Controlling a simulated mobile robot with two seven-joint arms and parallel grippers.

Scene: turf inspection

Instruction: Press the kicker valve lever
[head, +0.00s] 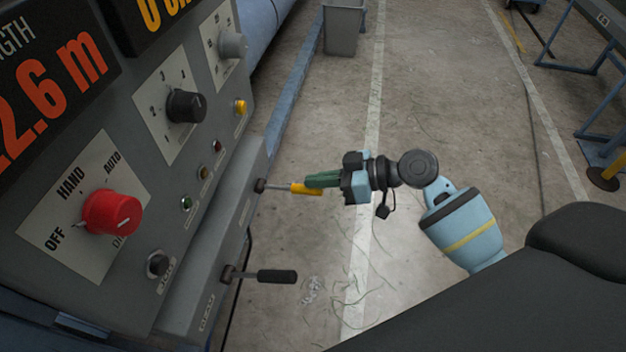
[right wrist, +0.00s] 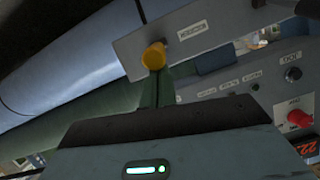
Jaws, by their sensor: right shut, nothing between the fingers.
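A lever with a yellow grip (head: 303,188) sticks out to the right from the grey control cabinet. A second lever with a black grip (head: 276,276) sits below it in the head view. I cannot read for certain which label says kicker. My right gripper (head: 308,182) is shut and empty. Its green fingertips are at the yellow grip, overlapping its outer end; I cannot tell if they touch. In the right wrist view the yellow grip (right wrist: 153,55) shows end-on just beyond the fingertips (right wrist: 158,72). My left gripper is not in view.
The cabinet (head: 228,200) carries a red OFF/HAND/AUTO selector (head: 112,212), a black knob (head: 186,106), small buttons and displays. A grey bin (head: 343,30) stands at the back. Blue-legged equipment (head: 597,135) stands far right. The floor between is mostly clear.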

